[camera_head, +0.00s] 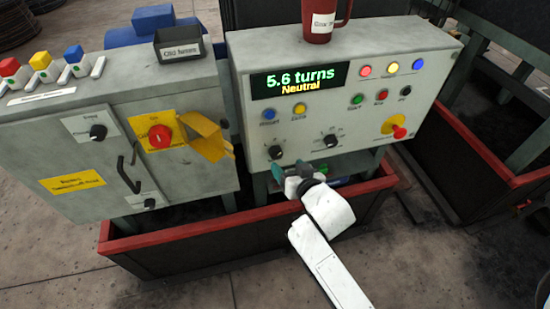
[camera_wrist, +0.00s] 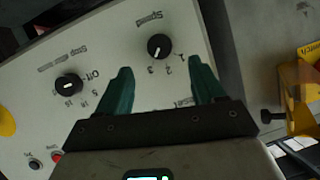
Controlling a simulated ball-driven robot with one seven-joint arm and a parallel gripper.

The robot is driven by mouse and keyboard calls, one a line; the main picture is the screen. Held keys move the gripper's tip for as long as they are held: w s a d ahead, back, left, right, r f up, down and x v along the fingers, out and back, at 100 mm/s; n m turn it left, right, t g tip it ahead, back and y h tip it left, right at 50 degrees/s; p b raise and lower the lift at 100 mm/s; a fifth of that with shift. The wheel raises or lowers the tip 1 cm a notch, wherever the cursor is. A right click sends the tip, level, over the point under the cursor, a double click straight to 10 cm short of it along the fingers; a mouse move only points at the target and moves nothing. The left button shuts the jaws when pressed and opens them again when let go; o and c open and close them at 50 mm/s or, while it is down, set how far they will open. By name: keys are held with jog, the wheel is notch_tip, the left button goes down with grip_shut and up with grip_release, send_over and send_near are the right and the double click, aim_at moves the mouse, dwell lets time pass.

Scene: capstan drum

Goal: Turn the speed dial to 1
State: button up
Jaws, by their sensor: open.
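The speed dial (camera_wrist: 159,46) is a round black knob with a white pointer mark, on the grey panel. In the wrist view, which is upside down, the numbers 1, 2 and 3 sit around it. Its mark points towards the 2 and 3 side; I cannot tell which exactly. In the head view the dial (camera_head: 275,152) is the left knob low on the console. My gripper (camera_wrist: 160,72) is open, with teal fingers to either side of the dial's line and the knob just beyond the tips, apparently not touched. In the head view my gripper (camera_head: 290,178) is just below the dial.
A second black dial (camera_wrist: 68,86) is beside the speed dial, with an Off mark. The display (camera_head: 292,80) reads 5.6 turns, Neutral. A red emergency button (camera_head: 399,132) is at right. A yellow cover (camera_head: 208,138) sticks out from the left cabinet. A red mug (camera_head: 322,22) stands on top.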

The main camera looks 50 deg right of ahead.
aim_at(277, 155)
jog(key=x, duration=0.7)
jog(key=shift+w+d+f, duration=0.15)
jog(key=shift+w, duration=0.1)
jog(key=c, duration=1)
